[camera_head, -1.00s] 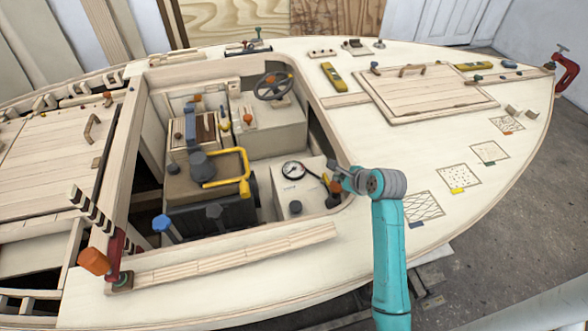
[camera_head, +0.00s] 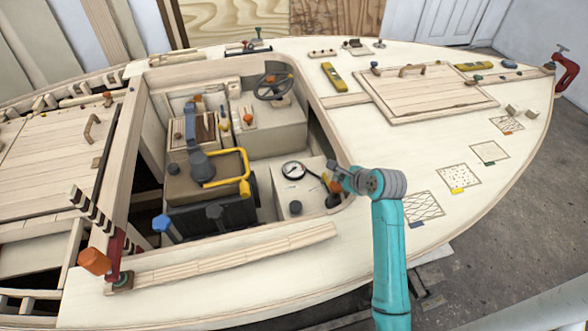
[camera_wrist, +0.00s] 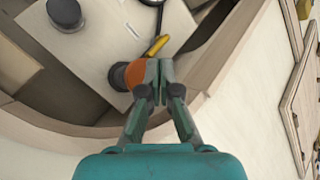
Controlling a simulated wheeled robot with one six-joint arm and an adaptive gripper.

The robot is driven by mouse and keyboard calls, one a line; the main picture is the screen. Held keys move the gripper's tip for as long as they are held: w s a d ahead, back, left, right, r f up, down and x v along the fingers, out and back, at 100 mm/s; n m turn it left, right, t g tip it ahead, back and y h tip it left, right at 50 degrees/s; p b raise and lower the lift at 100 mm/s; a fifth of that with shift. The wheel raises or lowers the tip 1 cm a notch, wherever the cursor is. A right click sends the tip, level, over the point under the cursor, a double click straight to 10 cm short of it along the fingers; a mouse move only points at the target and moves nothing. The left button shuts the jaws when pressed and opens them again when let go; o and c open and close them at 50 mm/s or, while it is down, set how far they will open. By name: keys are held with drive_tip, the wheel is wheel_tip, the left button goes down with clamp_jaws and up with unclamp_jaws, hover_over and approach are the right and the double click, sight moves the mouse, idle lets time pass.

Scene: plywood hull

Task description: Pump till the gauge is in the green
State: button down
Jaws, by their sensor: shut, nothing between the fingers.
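The round gauge (camera_head: 293,170) has a white face and dark rim and sits on a pale box inside the cockpit opening. Its needle and any green band are too small to read. An orange knob (camera_head: 336,187) is at the right end of that box. It also shows in the wrist view (camera_wrist: 127,76), with a dark end and a yellow bar (camera_wrist: 156,45) close by. My gripper (camera_head: 332,176) is shut and empty, beside the orange knob. In the wrist view my fingertips (camera_wrist: 159,68) overlap the knob's right edge. I cannot tell whether they touch it.
A black knob (camera_head: 295,207) stands on the front of the pale box. The cockpit rim (camera_head: 345,205) is close beneath my gripper. A yellow looped handle (camera_head: 243,170) is farther left.

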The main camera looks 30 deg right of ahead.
drive_tip(key=shift+f, duration=0.15)
drive_tip(key=shift+f, duration=0.3)
